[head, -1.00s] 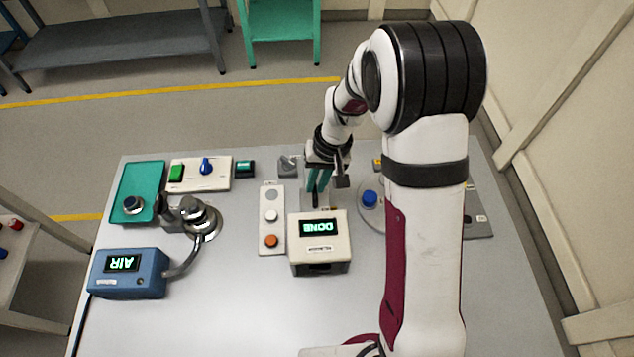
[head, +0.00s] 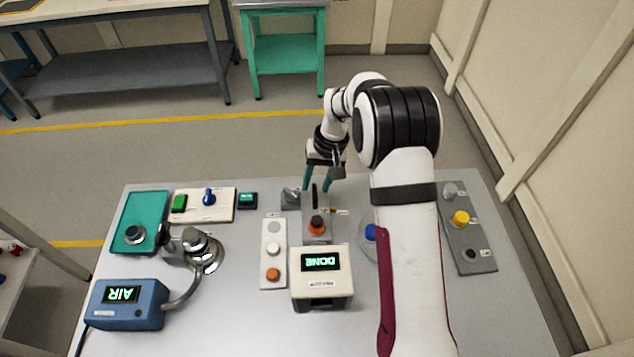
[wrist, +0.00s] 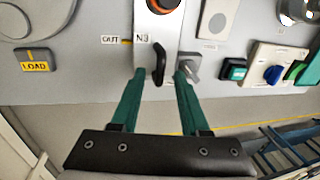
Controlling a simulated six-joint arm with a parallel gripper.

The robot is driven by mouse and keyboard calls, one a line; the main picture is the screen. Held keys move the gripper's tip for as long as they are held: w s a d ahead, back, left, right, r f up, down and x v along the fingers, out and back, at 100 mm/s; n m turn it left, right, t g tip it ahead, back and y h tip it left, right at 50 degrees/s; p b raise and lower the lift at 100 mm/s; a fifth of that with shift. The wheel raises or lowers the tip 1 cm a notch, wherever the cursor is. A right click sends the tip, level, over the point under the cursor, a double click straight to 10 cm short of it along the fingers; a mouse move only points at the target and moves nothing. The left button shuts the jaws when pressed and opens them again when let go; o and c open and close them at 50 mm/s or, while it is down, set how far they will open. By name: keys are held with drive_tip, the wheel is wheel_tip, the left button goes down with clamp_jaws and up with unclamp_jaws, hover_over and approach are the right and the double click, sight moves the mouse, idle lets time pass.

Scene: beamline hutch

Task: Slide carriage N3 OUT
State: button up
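Carriage N3 (head: 318,236) is a narrow grey block with an orange-red knob (head: 317,224) and an upright black handle (head: 314,194). In the wrist view the black handle (wrist: 158,64) stands beside the N3 label (wrist: 142,38), with an OUT tag (wrist: 110,40) and a yellow mark to its left. My gripper (head: 317,189) is open at the far end of the carriage. In the wrist view its teal fingers (wrist: 160,74) are spread on either side of the handle, with visible gaps. The display box hides part of the carriage's near end.
A display box (head: 321,279) reading DONE stands just in front of the carriage. A button strip (head: 273,254) and a small grey knob (head: 290,196) are to its left. A blue button (head: 370,232) is to the right, partly behind my arm.

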drive_tip(key=d+r, duration=0.3)
drive_tip(key=r, duration=1.2)
drive_tip(key=shift+r, duration=0.25)
drive_tip(key=shift+s, duration=0.1)
drive_tip(key=s+r+m, duration=0.2)
drive_tip(key=s, duration=0.9)
drive_tip(key=s+r+m, duration=0.2)
drive_tip(key=s+r, duration=0.1)
drive_tip(key=s, duration=0.8)
drive_tip(key=s+f+m, duration=0.1)
drive_tip(key=s+f, duration=0.4)
drive_tip(key=s, duration=0.7)
drive_tip(key=shift+d+m, duration=0.25)
drive_tip(key=shift+m, duration=0.05)
